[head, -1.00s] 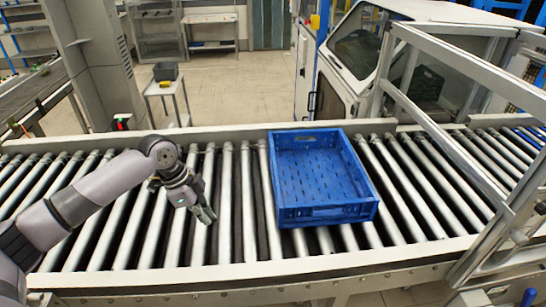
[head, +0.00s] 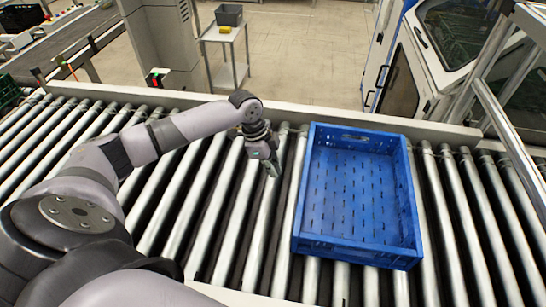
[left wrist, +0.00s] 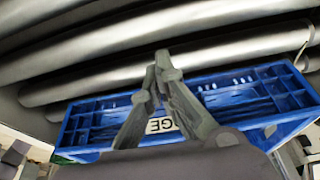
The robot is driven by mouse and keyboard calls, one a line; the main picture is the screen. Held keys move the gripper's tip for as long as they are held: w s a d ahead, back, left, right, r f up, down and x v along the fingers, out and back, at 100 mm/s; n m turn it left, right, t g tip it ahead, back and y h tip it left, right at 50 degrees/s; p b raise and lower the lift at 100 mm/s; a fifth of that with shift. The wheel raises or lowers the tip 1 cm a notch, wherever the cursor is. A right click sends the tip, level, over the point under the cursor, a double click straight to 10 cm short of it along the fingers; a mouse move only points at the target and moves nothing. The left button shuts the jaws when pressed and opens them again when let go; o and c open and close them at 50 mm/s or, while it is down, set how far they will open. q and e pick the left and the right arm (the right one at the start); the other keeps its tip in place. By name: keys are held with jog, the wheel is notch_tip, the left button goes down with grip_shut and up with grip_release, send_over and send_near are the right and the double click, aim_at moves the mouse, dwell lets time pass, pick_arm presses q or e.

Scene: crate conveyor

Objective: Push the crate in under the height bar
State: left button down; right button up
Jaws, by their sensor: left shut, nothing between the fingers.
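The blue crate (head: 312,190) stands upright and empty on the rollers, right of my left gripper. My left gripper (head: 272,168) is shut and empty, low over the rollers just left of the crate's left wall, with a small gap apparent between them. In the left wrist view the shut fingertips (left wrist: 162,60) show in front of the blue crate (left wrist: 90,125), with part of a white label behind the fingers. A grey metal bar (head: 510,135), apparently the height bar, slants over the conveyor at the right, with the crate to its left. My right gripper is out of view.
The roller conveyor (head: 455,225) continues bare to the right of the crate. A pale rail (head: 300,113) runs along its far edge. Behind it stand a small cart (head: 228,35) with a grey bin and a white machine cabinet (head: 400,90).

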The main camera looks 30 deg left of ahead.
aim_at(294, 189)
pick_arm(q)
jog(key=p+x, duration=0.1)
jog(key=x, duration=0.2)
jog(key=shift+w+d+f, duration=0.15)
jog(key=shift+d+f, duration=0.05)
jog(key=shift+f, duration=0.15)
jog(key=d+p, duration=0.1)
jog(key=w+d, duration=0.1)
jog(key=shift+w+d+f+p, duration=0.25)
jog(key=shift+d+f+p, duration=0.1)
jog(key=shift+d+p, duration=0.05)
jog(key=shift+d+f, duration=0.1)
jog(key=shift+d, duration=0.4)
jog(key=shift+w+f, duration=0.1)
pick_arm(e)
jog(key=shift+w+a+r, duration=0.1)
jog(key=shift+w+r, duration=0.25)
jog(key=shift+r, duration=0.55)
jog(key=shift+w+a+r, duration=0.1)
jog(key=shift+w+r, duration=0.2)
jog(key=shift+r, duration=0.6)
